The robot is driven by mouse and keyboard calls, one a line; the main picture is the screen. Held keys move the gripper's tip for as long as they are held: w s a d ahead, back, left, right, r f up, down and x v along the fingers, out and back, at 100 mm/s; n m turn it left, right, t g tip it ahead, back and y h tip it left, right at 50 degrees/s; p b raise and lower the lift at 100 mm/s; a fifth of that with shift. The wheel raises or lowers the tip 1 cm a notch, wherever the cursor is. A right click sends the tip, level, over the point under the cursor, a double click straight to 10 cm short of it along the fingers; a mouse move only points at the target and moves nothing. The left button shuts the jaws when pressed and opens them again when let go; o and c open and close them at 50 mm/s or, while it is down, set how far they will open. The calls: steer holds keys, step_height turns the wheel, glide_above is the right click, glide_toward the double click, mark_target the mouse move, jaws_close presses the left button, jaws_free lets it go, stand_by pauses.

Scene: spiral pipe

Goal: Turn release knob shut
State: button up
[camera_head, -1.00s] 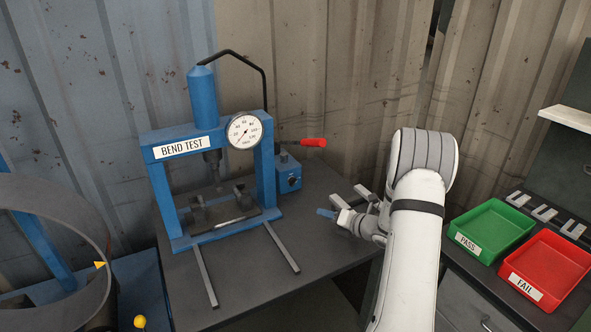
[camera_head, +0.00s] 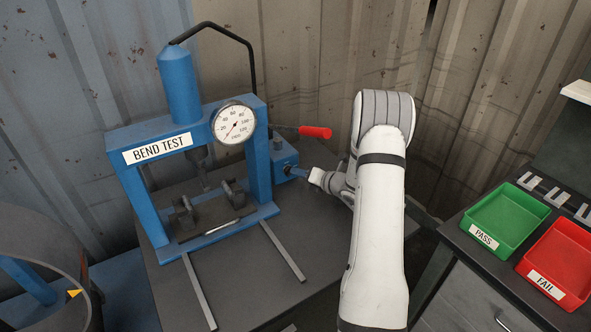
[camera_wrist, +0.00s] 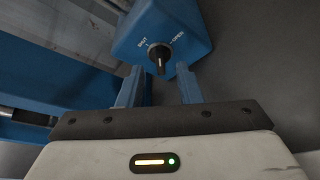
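The release knob (camera_wrist: 159,55) is small and black, on the face of the blue pump block (camera_wrist: 185,22). The wrist view shows a SHUT label on its left and an OPEN label on its right. I cannot tell surely which label the knob points to. My gripper (camera_wrist: 157,76) is open and empty, with one blue finger on each side below the knob, apart from it. In the head view my gripper (camera_head: 294,173) is at the front of the pump block (camera_head: 283,155), and the knob is hidden or too small to tell.
The blue bend test press (camera_head: 200,130) with its dial gauge (camera_head: 234,124) stands left of the pump. A red-ended lever (camera_head: 315,132) sticks out above my gripper. Green (camera_head: 507,217) and red (camera_head: 560,265) trays are at the right. The front of the dark table (camera_head: 250,285) has free room.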

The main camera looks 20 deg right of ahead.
steer(key=shift+p+x, duration=0.3)
steer(key=shift+x, duration=1.5)
steer(key=c, duration=0.6)
